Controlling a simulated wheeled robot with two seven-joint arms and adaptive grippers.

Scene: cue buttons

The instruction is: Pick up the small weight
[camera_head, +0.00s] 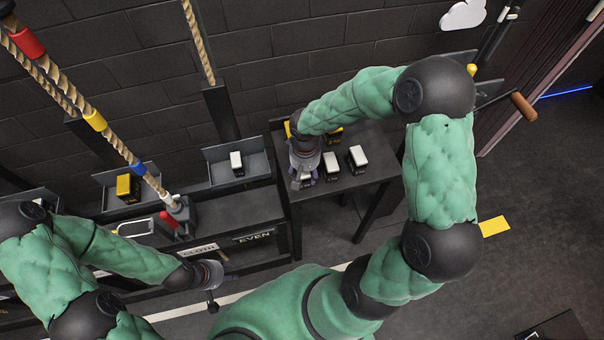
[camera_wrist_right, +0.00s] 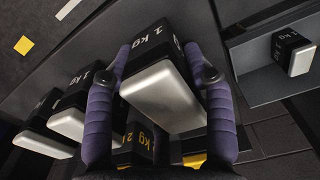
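A black weight with a silver end and "1 kg" on it (camera_wrist_right: 158,78) sits between the purple fingers of my right gripper (camera_wrist_right: 157,60) in the right wrist view. The fingers lie along both its sides with no visible gap. In the head view my right gripper (camera_head: 303,178) is at the left side of the dark table (camera_head: 372,180); whether the weight is off the table I cannot tell. Two similar silver-topped weights (camera_head: 332,163) (camera_head: 357,157) stand to its right. My left gripper (camera_head: 210,290) hangs at lower left, empty; its fingers are not clear.
Yellow-marked weights (camera_head: 334,135) stand behind on the same table, partly hidden by my right arm. A bench to the left has trays holding a silver-topped weight (camera_head: 237,163) and a yellow one (camera_head: 128,188). Ropes and a lever (camera_head: 175,215) stand near it.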

